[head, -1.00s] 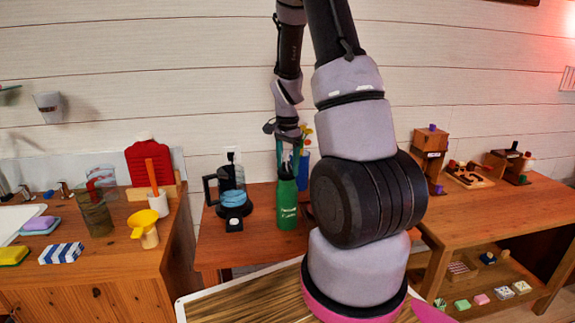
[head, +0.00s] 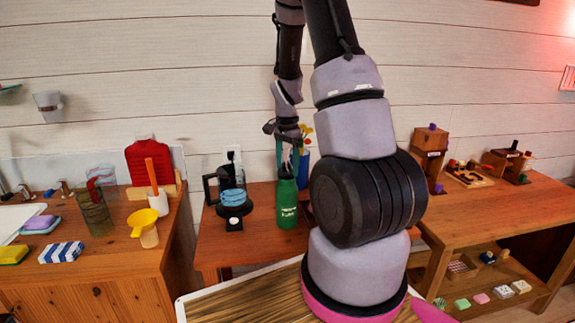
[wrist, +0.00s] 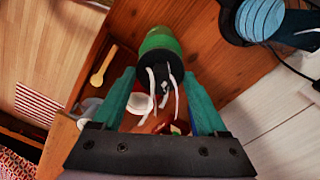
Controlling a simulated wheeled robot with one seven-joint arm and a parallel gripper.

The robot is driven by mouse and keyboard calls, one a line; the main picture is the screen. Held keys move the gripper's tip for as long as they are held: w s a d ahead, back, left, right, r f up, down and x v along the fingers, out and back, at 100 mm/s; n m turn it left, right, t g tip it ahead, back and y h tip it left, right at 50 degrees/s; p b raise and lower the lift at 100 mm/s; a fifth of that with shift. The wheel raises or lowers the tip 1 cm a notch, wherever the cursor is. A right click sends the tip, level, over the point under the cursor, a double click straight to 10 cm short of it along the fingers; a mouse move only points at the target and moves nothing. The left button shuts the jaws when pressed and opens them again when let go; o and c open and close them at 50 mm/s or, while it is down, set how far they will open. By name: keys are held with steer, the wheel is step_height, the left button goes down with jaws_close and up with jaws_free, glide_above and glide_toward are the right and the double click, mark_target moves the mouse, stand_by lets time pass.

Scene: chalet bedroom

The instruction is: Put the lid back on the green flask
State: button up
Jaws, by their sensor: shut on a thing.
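The green flask (head: 287,206) stands upright on the low wooden table in the head view. It also shows in the wrist view (wrist: 158,40), beyond my fingertips. My gripper (head: 288,158) points down directly above the flask. In the wrist view its two teal fingers (wrist: 160,82) are closed on a dark round lid (wrist: 174,72) with white strands hanging from it. The lid overlaps the flask's top in the wrist view. I cannot tell whether the lid touches the flask's mouth.
A blue container with flowers (head: 303,165) is close behind to the right. The left counter holds a yellow funnel (head: 143,220) and a red item (head: 149,162).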

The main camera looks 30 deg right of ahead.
steer(key=o, duration=1.4)
steer(key=shift+r, duration=3.55)
jaws_close()
steer(key=shift+f, duration=0.35)
